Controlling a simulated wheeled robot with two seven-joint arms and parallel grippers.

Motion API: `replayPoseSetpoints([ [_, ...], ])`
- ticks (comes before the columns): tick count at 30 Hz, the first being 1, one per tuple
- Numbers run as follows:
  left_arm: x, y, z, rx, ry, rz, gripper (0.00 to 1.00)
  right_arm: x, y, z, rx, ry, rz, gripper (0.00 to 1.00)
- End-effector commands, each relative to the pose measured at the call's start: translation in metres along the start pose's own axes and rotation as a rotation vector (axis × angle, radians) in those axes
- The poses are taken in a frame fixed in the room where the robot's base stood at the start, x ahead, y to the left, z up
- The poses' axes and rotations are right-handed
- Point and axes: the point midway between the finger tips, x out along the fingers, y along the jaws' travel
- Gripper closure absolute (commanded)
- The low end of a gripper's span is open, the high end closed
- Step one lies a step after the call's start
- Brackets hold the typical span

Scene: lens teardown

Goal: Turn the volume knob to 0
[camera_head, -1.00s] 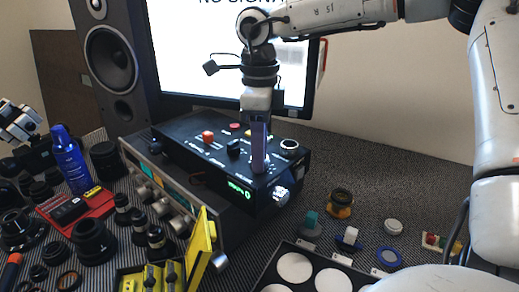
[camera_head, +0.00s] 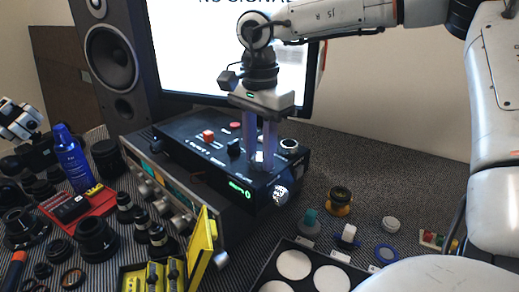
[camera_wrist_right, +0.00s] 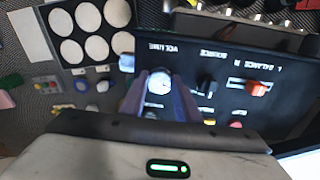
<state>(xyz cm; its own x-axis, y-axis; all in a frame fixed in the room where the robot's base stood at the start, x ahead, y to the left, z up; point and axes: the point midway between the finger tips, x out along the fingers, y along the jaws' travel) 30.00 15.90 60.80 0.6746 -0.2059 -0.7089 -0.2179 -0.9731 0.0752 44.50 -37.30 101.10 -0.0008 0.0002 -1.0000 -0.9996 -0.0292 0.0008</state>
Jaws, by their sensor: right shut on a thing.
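The volume knob (camera_wrist_right: 160,82) is a small round knob with a pale top, beside the "VOLUME" label on the black control box (camera_head: 185,148). In the head view the knob (camera_head: 259,157) shows low between my fingers. My right gripper (camera_head: 259,155) points straight down from above and is shut on the knob. In the right wrist view its two fingers (camera_wrist_right: 160,98) flank the knob. The green display (camera_head: 240,190) on the box's front reads 0.
Other controls sit close by: a black knob (camera_head: 234,147), an orange slider cap (camera_head: 208,135) and a red button (camera_head: 236,125). A monitor (camera_head: 190,50) and a speaker (camera_head: 108,60) stand behind. A tray with white discs (camera_head: 294,264) lies in front, right of the box.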

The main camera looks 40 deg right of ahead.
Motion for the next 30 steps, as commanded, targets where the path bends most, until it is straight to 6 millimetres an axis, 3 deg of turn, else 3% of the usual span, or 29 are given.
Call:
replayPoseSetpoints([
  [13, -0.0032, -0.0009, -0.0035, -0.002, 0.004, -0.002, 0.69, -0.0021, -0.0012, 0.0000, -0.261, 0.000, -0.006, 0.93],
  [30, -0.0033, -0.0015, -0.0033, -0.002, 0.003, -0.003, 0.69, -0.0020, -0.0013, -0.0002, -0.314, 0.002, -0.006, 0.93],
])
